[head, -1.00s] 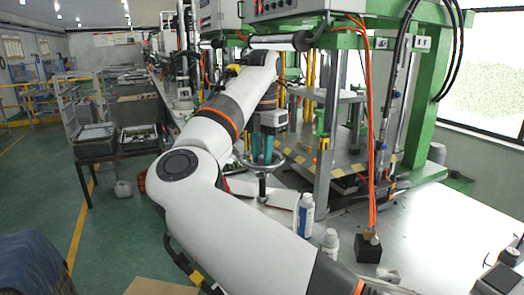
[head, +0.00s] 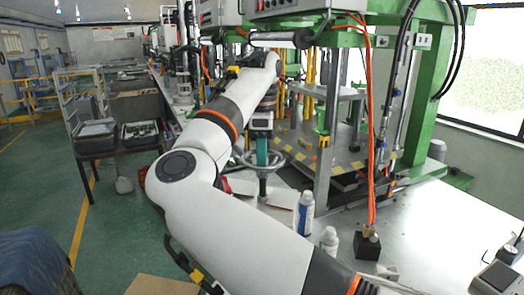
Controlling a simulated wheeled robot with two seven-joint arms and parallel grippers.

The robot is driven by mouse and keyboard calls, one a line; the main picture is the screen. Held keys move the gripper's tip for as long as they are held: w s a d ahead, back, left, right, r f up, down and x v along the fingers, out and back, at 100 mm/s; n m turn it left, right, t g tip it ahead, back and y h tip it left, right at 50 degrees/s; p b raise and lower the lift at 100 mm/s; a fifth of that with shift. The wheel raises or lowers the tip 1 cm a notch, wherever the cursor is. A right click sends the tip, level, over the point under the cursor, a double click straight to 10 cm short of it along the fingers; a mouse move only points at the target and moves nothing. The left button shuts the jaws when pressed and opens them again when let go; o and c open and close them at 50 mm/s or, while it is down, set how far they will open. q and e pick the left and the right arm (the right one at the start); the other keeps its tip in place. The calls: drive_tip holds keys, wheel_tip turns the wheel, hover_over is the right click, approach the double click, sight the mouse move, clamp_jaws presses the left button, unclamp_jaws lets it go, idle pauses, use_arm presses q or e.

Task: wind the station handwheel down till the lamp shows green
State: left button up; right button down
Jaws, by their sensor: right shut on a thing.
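The station handwheel (head: 279,167) is a grey ring on an upright post at the bench's left edge, in the middle of the head view. My right arm reaches over to it from the lower right. My right gripper (head: 262,158) points down with teal fingers at the wheel, shut on it. The fingers are seen nearly edge-on, so the exact grip point on the wheel is hard to see. My left gripper is not in view. I cannot make out a lit lamp or its colour.
A white bottle with a blue label (head: 304,213) and a second white bottle (head: 329,240) stand on the bench near my forearm. A black block (head: 367,245) with orange hoses is to their right. The green press frame (head: 428,95) rises behind. Bins (head: 139,133) stand on a table at left.

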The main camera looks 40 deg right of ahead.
drive_tip(key=m, duration=0.6)
drive_tip(key=shift+r+p, duration=0.2)
drive_tip(key=shift+p, duration=0.2)
drive_tip(key=shift+d, duration=0.1)
drive_tip(key=c, duration=1.2)
unclamp_jaws()
drive_tip(key=shift+f, duration=0.1)
wheel_tip(320, 180, up, 12)
drive_tip(key=shift+b, duration=0.3)
drive_tip(key=shift+f, duration=0.1)
